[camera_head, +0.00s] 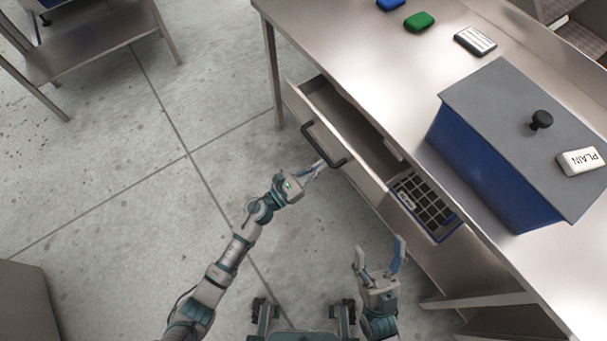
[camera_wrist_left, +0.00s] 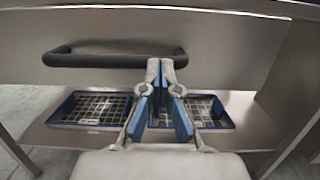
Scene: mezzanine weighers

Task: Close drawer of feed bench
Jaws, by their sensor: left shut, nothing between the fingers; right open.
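The feed bench (camera_head: 360,55) has a metal top and a drawer (camera_head: 336,140) that stands open, pulled out toward me. A black bar handle (camera_head: 324,146) runs along the drawer front, and it also shows in the left wrist view (camera_wrist_left: 105,60). My left gripper (camera_head: 319,166) is shut and empty, with its fingertips close to the drawer front beside the handle's near end. In the left wrist view the left gripper (camera_wrist_left: 163,70) overlaps the handle's right end; I cannot tell whether they touch. My right gripper (camera_head: 381,254) is open and empty, low in front of the bench.
A blue bin with a grey lid (camera_head: 495,110) stands on the bench. A white block marked PLAIN (camera_head: 580,162) lies on its lid. Green (camera_head: 419,21) and white (camera_head: 475,41) blocks lie farther back. A blue gridded tray (camera_head: 425,202) sits below the bench top.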

